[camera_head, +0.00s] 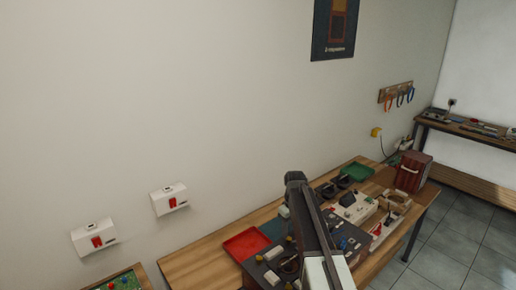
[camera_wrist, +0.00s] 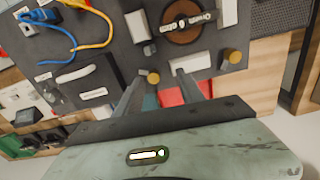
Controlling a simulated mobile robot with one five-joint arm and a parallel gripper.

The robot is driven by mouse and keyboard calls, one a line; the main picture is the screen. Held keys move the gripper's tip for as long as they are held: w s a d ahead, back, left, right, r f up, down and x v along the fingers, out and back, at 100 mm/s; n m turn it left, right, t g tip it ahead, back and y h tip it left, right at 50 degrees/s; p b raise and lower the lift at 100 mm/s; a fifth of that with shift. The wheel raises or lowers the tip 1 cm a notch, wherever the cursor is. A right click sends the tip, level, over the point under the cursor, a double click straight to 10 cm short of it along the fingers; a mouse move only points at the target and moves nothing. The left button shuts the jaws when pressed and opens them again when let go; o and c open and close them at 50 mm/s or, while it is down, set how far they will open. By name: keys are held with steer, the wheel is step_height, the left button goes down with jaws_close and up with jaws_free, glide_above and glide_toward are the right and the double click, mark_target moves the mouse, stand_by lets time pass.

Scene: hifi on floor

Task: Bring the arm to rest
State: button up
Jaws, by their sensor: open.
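My arm (camera_head: 313,232) reaches out over the workbench in the head view and covers part of what lies on it. My gripper (camera_wrist: 160,85) shows in the wrist view with its two fingers apart and nothing between them. The fingers are in front of a dark board (camera_wrist: 110,55) that carries cables, white blocks and a round brown part (camera_wrist: 185,25). I cannot tell the exact gap between the fingertips and the board. In the head view the fingers cannot be made out.
The wooden workbench (camera_head: 195,262) holds a red tray (camera_head: 246,243), a green tray (camera_head: 356,173) and a dark red box (camera_head: 411,171). Two white wall boxes with red switches, a left one (camera_head: 94,238) and a right one (camera_head: 169,199), hang on the wall. Tiled floor (camera_head: 440,255) is clear at right.

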steer(key=s+m, duration=0.6)
steer(key=s, duration=1.6)
steer(key=shift+m, duration=0.3)
steer(key=s+f+b, duration=0.1)
steer(key=f+b, duration=0.3)
steer(key=s+f+b, duration=0.1)
steer(key=f+b, duration=0.1)
steer(key=shift+s+a, duration=0.35)
steer(key=shift+a, duration=0.05)
steer(key=shift+s, duration=0.2)
steer(key=shift+r, duration=0.1)
